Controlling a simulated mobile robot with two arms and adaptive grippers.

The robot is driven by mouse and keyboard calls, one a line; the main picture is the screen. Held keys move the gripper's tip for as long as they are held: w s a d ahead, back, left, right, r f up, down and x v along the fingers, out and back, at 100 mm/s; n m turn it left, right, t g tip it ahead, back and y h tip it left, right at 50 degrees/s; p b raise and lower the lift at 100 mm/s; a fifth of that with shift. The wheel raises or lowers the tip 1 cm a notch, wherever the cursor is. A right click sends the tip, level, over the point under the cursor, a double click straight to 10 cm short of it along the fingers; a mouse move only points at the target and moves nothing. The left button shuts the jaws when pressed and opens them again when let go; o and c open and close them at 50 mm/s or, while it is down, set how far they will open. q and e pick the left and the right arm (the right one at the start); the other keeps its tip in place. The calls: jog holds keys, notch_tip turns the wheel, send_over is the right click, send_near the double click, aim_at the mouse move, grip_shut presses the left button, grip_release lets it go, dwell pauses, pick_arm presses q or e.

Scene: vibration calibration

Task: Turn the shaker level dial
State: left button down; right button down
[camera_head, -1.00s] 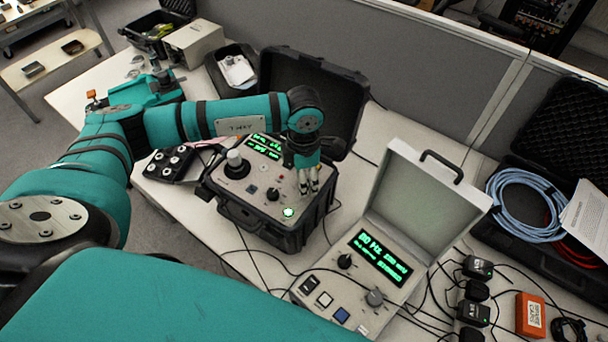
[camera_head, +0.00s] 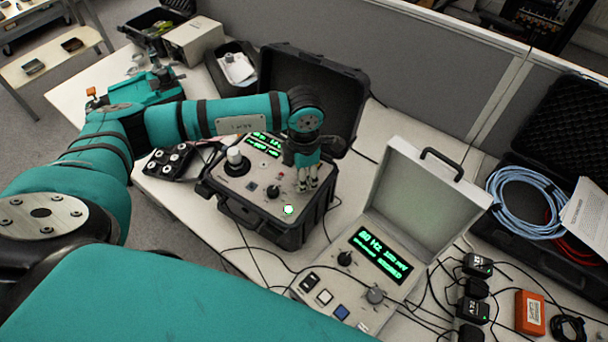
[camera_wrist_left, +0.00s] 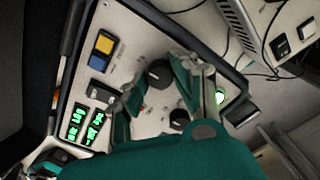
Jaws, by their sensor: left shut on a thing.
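The shaker unit is an open black case with a light panel (camera_head: 254,206), green displays and knobs, on the table in the head view. My left gripper (camera_head: 308,185) points down at the right side of this panel. In the left wrist view its fingers (camera_wrist_left: 154,88) are closed around a black dial (camera_wrist_left: 158,73) with a white mark. The gripper hides this dial in the head view. My right gripper is not in view.
A grey instrument with a raised lid (camera_head: 424,199) and green display stands to the right. A case with blue cable (camera_head: 524,205), black adapters (camera_head: 477,265) and an orange box (camera_head: 529,313) lie further right. Loose cables cross the table. A small black box (camera_head: 168,163) sits left.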

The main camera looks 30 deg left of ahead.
pick_arm(q)
jog(key=n+b, duration=0.2)
jog(key=shift+f+n, duration=0.15)
jog(key=shift+n, duration=0.25)
jog(key=n+b, duration=0.2)
jog(key=n, duration=0.1)
jog(key=shift+n, duration=0.4)
jog(key=n+b, duration=0.1)
jog(key=n, duration=0.2)
jog(key=shift+n, duration=0.3)
jog(key=n+b, duration=0.1)
jog(key=n, duration=0.2)
jog(key=shift+n+b, duration=0.3)
jog(key=shift+b, duration=0.05)
jog(key=n, duration=0.3)
jog(key=shift+r+n+b, duration=0.2)
jog(key=shift+n+b, duration=0.1)
jog(key=shift+b, duration=0.05)
jog(key=n, duration=0.2)
jog(key=shift+n, duration=0.4)
jog(key=n, duration=0.6)
jog(key=shift+w+r, duration=0.1)
